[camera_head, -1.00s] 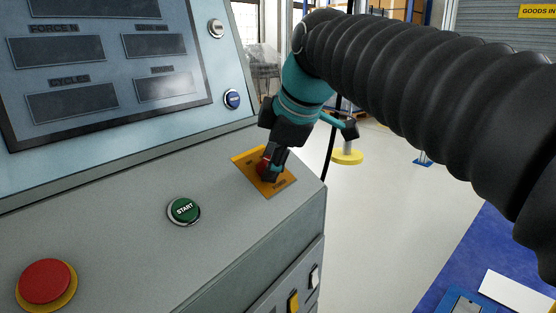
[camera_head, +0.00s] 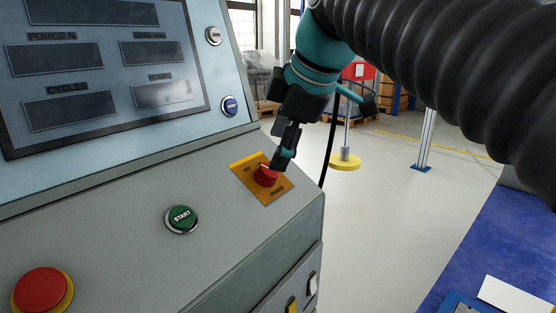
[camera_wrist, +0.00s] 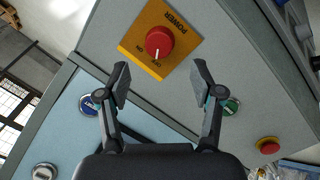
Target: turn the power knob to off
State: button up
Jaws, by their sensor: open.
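The power knob (camera_head: 266,176) is red and round, on an orange plate (camera_head: 279,190) at the right end of the machine's sloped panel. In the wrist view the knob (camera_wrist: 159,41) shows whole, near the top middle. Its white mark points down in that picture, at a small label that seems to read OFF; the lettering is hard to read. My gripper (camera_head: 281,161) is just above the knob in the head view. In the wrist view its two fingers (camera_wrist: 159,72) are spread, with nothing between them, and apart from the knob.
A green START button (camera_head: 182,218) and a red mushroom button (camera_head: 42,289) stand on the same panel. A blue button (camera_head: 230,106) and a white one (camera_head: 214,36) sit on the upright display face.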

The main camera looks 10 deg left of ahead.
jog(key=v, duration=0.5)
jog(key=shift+s+d+r, duration=0.15)
jog(key=shift+r, duration=0.15)
jog(key=s+d+f+m+h, duration=0.1)
jog(key=s+d+f+m, duration=0.3)
jog(key=f, duration=0.6)
jog(key=s+d+f+m+h+p, duration=0.1)
jog(key=s+d+f+m, duration=0.3)
jog(key=d+f+m, duration=0.4)
jog(key=s+d+f+m+t+h, duration=0.1)
jog(key=s+d+f+m, duration=0.3)
jog(key=f, duration=0.9)
jog(key=d+m+h, duration=0.1)
jog(key=d+m, duration=0.1)
jog(key=m, duration=0.1)
jog(key=shift+d+f+m, duration=0.3)
jog(key=shift+m, duration=0.1)
